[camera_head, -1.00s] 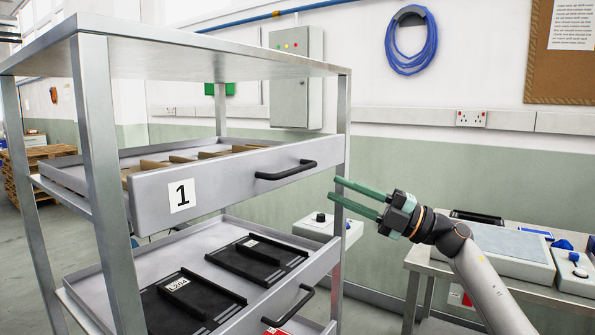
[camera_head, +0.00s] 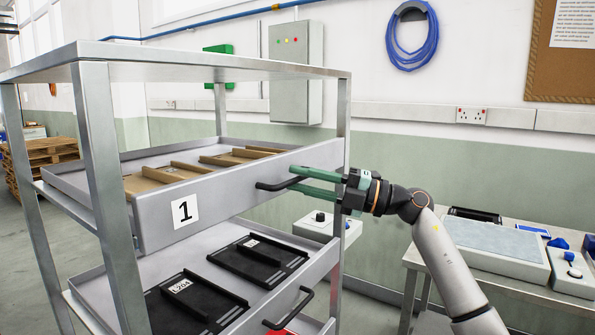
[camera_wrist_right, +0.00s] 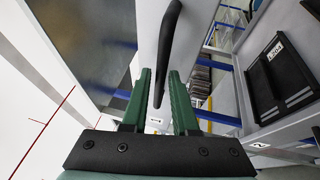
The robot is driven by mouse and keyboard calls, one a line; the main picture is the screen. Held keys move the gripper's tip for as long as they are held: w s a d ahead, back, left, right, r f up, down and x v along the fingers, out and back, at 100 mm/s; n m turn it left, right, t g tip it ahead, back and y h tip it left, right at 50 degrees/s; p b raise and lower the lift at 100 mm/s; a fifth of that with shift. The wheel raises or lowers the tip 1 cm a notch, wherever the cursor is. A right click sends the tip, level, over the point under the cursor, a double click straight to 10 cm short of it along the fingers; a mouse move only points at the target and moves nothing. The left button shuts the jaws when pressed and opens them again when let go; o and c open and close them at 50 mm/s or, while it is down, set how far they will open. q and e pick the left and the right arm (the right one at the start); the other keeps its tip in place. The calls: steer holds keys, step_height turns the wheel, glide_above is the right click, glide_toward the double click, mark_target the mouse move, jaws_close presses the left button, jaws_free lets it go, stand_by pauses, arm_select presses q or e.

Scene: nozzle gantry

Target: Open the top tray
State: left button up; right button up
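The top tray (camera_head: 240,190) is a grey drawer with a white "1" label, seated in the metal rack. Its black bar handle (camera_head: 270,187) is on the front face. My right gripper (camera_head: 293,178) has its green fingers at the right part of this handle in the head view and hides some of it. In the right wrist view the handle (camera_wrist_right: 167,40) runs between the two parted fingers (camera_wrist_right: 160,105), with gaps visible. The fingers are open around it; firm contact does not show. My left gripper is not in view.
The top tray holds brown divided inserts (camera_head: 170,172). A lower tray (camera_head: 110,285) holds black inserts and has its own black handle (camera_head: 290,310). The rack's front post (camera_head: 108,190) stands left. A bench (camera_head: 480,272) with equipment stands right.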

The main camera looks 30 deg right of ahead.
steer(key=shift+w+a+r, duration=0.1)
steer(key=shift+w+a, duration=0.25)
steer(key=shift+a, duration=0.1)
jaws_close()
stand_by(1.2)
